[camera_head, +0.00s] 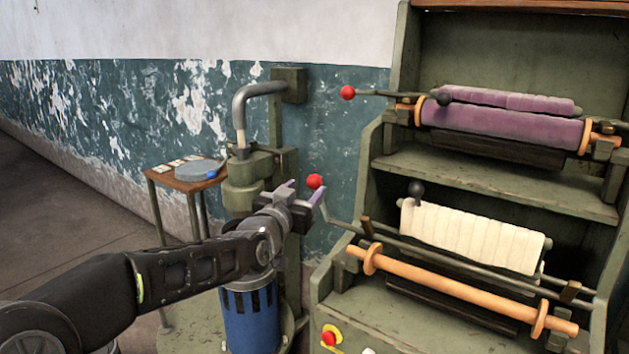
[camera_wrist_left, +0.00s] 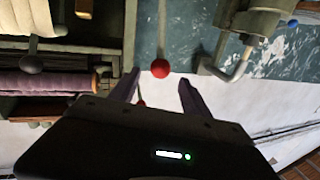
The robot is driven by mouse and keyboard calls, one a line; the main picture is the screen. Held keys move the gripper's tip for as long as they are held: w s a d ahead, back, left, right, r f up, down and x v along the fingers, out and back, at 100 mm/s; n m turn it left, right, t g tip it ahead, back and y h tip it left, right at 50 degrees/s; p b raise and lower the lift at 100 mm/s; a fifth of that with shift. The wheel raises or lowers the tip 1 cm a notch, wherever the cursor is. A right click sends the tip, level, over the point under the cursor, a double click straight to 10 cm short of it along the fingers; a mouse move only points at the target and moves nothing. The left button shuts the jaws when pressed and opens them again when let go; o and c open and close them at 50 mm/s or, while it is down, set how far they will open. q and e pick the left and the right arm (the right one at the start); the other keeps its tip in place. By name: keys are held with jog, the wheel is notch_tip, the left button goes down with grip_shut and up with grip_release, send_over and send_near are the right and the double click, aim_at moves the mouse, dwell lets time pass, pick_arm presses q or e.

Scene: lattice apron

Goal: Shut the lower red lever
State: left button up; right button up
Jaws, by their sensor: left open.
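The lower red lever has a round red knob (camera_head: 315,182) on a thin grey rod, which slants up and left from the lower part of the green machine. My left gripper (camera_head: 303,191) is open at this knob, its purple fingers around or just short of it. In the left wrist view the knob (camera_wrist_left: 160,68) appears at the mouth of the gap between the two fingertips of my left gripper (camera_wrist_left: 157,82). I cannot tell whether either finger touches it. The upper red lever's knob (camera_head: 348,92) is higher and farther right, clear of the gripper. My right gripper is not in view.
The green machine (camera_head: 480,171) holds a purple roller (camera_head: 500,126) above and a cream roller (camera_head: 475,236) below. A grey pipe (camera_head: 240,105) and a blue motor (camera_head: 250,318) stand close by my left arm. A small table (camera_head: 186,184) stands behind.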

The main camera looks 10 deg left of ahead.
aim_at(312, 184)
pick_arm(q)
jog(key=w, duration=0.4)
jog(key=w+p, duration=0.1)
jog(key=w, duration=0.1)
jog(key=shift+w+d, duration=0.2)
jog(key=shift+d, duration=0.15)
grip_shut()
dwell(1.1)
